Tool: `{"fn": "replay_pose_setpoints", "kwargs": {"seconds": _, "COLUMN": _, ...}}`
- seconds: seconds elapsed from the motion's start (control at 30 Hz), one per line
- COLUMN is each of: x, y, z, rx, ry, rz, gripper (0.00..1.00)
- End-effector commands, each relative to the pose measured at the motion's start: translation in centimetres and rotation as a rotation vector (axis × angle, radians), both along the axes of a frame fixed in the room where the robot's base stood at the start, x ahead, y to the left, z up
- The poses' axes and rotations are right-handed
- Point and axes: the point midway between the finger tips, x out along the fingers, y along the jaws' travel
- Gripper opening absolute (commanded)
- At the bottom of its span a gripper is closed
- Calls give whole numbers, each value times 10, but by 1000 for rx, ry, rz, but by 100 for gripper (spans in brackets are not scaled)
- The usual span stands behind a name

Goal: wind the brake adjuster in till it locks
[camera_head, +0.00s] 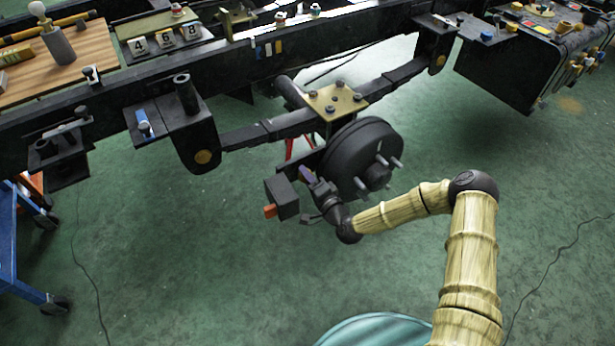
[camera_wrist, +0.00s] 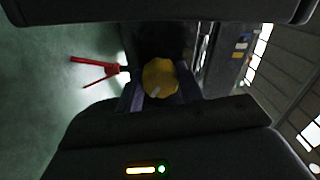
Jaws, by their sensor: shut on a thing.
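The brake adjuster shows in the wrist view as a yellow, scalloped knob (camera_wrist: 160,73) with a pale mark near its lower edge. My gripper (camera_wrist: 160,90) is shut on it, one dark finger on each side. In the head view my gripper (camera_head: 308,178) reaches in left of the dark brake drum (camera_head: 350,152), beside a black box (camera_head: 283,196) with an orange end. The knob cannot be made out in the head view. How far it is turned cannot be told.
The drum has several protruding studs on its right. A leaf spring (camera_head: 255,133) and a brass plate (camera_head: 335,101) sit above, under the black chassis rail (camera_head: 330,48). A red stand (camera_wrist: 97,70) is close by in the wrist view. The green floor in front is mostly clear.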

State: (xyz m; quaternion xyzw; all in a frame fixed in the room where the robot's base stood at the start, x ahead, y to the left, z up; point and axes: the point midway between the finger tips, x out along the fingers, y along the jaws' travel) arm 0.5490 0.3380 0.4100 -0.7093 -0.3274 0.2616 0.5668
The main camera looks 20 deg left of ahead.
Motion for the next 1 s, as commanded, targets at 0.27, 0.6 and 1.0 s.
{"fn": "replay_pose_setpoints", "kwargs": {"seconds": 0.27, "x": 0, "y": -1, "z": -1, "rx": 106, "ry": 126, "rz": -3, "gripper": 14}}
{"fn": "replay_pose_setpoints", "kwargs": {"seconds": 0.6, "x": 0, "y": -1, "z": -1, "rx": 144, "ry": 173, "rz": -2, "gripper": 14}}
{"fn": "replay_pose_setpoints", "kwargs": {"seconds": 1.0, "x": 0, "y": -1, "z": -1, "rx": 144, "ry": 171, "rz": -2, "gripper": 59}}
